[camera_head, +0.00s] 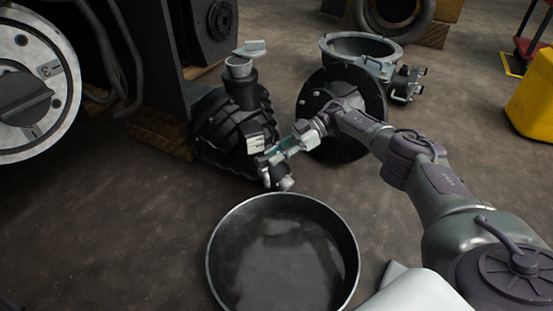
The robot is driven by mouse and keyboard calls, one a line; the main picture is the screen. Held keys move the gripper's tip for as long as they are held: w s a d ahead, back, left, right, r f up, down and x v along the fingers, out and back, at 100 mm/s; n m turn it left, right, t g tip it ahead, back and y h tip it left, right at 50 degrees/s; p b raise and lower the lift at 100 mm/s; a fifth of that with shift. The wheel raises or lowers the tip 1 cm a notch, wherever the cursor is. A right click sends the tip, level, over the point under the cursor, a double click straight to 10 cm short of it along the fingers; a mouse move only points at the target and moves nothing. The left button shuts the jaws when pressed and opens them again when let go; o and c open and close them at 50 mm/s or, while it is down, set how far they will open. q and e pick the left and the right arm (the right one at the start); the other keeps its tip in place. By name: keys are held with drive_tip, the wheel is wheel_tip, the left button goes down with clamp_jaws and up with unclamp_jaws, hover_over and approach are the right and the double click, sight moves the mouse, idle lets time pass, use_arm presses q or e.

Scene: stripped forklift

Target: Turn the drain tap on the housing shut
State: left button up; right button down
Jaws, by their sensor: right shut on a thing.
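The black ribbed housing (225,128) stands on the floor in the middle, with a pale neck on top. The drain tap (284,184) is a small light grey fitting low on the housing's front right side, above the far rim of the pan. My right gripper (266,162) reaches in from the right and is shut on the tap. Its fingers cover part of the tap, so the handle's exact angle is hard to tell. My left gripper is not in view.
A wide round pan (285,255) with dark contents stands in front of the housing. A black disc (350,85) and a grey open casing (360,48) are behind my right arm. The forklift body (165,50) is at the left. The floor at the lower left is clear.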

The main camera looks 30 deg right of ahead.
drive_tip(key=shift+a, duration=0.1)
drive_tip(key=c, duration=1.1)
unclamp_jaws()
drive_tip(key=shift+r, duration=0.35)
wheel_tip(320, 180, up, 9)
drive_tip(key=shift+r, duration=0.15)
drive_tip(key=shift+a, duration=0.1)
